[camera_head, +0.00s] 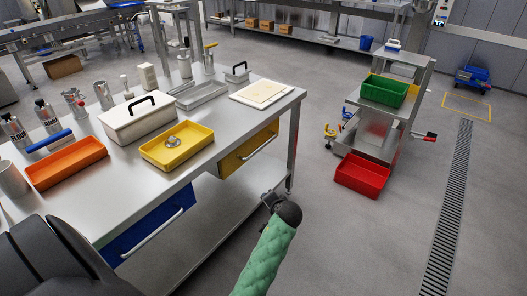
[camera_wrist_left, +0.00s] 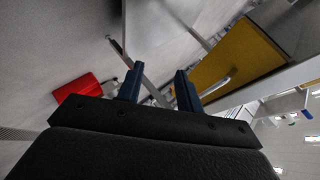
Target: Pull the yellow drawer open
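The yellow drawer (camera_head: 247,151) is in the front of the steel table, under the top at its right end, and looks shut. Its long pale bar handle (camera_head: 260,145) runs across the front. In the left wrist view the yellow drawer front (camera_wrist_left: 245,58) is at upper right, with part of its handle (camera_wrist_left: 214,87) near the fingers. My left gripper (camera_wrist_left: 158,76) is open and empty, its two dark blue fingers apart, and does not touch the handle. In the head view it shows small and dark (camera_head: 270,199), below and right of the drawer. My right gripper is out of view.
A blue drawer (camera_head: 150,225) is left of the yellow one. The steel table (camera_head: 215,165) carries a yellow tray (camera_head: 178,160), an orange tray (camera_head: 65,172) and a white toolbox (camera_head: 135,122).

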